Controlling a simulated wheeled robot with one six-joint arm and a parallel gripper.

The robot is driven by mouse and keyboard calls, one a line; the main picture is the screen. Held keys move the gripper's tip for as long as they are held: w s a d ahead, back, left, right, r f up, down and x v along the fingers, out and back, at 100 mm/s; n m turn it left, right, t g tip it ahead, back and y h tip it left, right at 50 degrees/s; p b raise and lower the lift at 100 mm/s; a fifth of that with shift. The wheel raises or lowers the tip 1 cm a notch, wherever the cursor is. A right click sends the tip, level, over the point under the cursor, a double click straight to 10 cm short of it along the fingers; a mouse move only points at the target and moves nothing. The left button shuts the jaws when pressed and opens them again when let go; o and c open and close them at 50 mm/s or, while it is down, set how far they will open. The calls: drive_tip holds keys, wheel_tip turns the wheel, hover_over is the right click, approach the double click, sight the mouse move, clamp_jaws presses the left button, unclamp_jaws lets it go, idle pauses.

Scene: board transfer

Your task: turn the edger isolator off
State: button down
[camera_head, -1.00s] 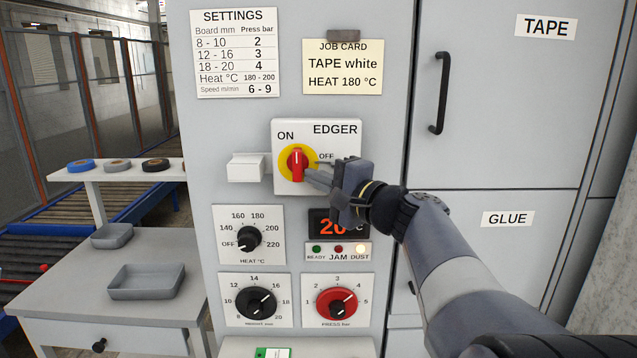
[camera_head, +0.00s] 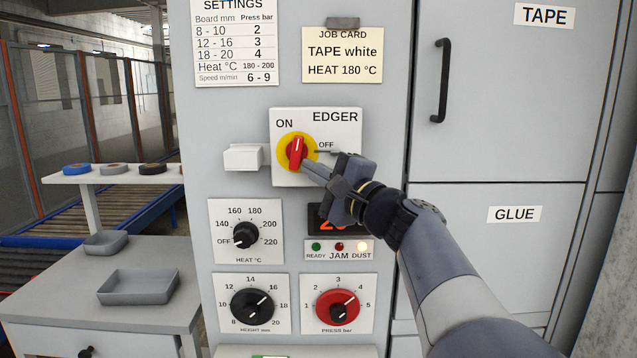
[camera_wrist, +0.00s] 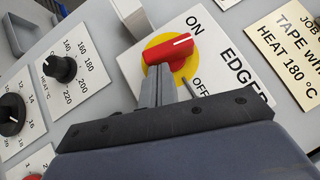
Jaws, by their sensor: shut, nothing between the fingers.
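The edger isolator (camera_head: 296,153) is a red handle on a yellow disc, on a white plate (camera_head: 344,132) marked ON at upper left and OFF at right. Its handle stands nearly upright, its top tilted slightly right, between the two marks. In the wrist view the red handle (camera_wrist: 172,52) has its white line between ON and OFF. My gripper (camera_head: 305,166) is shut and empty, reaching in from the lower right. Its fingertips (camera_wrist: 160,72) are at the handle's lower end; whether they touch it I cannot tell. The gripper body partly hides the plate's lower right corner.
A white box (camera_head: 243,157) sticks out left of the plate. Below are the heat knob (camera_head: 244,235), the height knob (camera_head: 252,305), the red press knob (camera_head: 337,305) and a display (camera_head: 318,222) partly hidden by my gripper. A cabinet handle (camera_head: 441,80) projects at right.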

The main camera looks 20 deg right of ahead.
drive_tip(key=f+m+t+b, duration=0.1)
drive_tip(key=b, duration=0.3)
drive_tip(key=a+f+m+t+b, duration=0.1)
drive_tip(key=m+b, duration=0.1)
drive_tip(key=b, duration=0.2)
drive_tip(key=shift+w+h, duration=0.15)
drive_tip(key=shift+h, duration=0.15)
drive_tip(key=m+t+b, duration=0.1)
drive_tip(key=b, duration=0.1)
drive_tip(key=m+t+h+b, duration=0.1)
drive_tip(key=m+b, duration=0.1)
drive_tip(key=b, duration=0.1)
drive_tip(key=shift+w+a+t, duration=0.1)
drive_tip(key=shift+a+t, duration=0.2)
drive_tip(key=shift+a, duration=0.1)
drive_tip(key=b, duration=0.3)
drive_tip(key=a+b, duration=0.1)
drive_tip(key=b, duration=0.2)
drive_tip(key=shift+w+f+m+h, duration=0.1)
drive_tip(key=shift+w+m+h, duration=0.1)
drive_tip(key=shift+m+h, duration=0.15)
drive_tip(key=shift+w+a+m+t+h+b, duration=0.1)
drive_tip(key=shift+a+m+t+h+b, duration=0.25)
drive_tip(key=shift+m+t+h+b, duration=0.65)
drive_tip(key=shift+w+a+r+g+y+b, duration=0.25)
drive_tip(key=shift+a+r+g+b, duration=0.25)
drive_tip(key=shift+b, duration=0.6)
drive_tip(key=shift+a, duration=0.15)
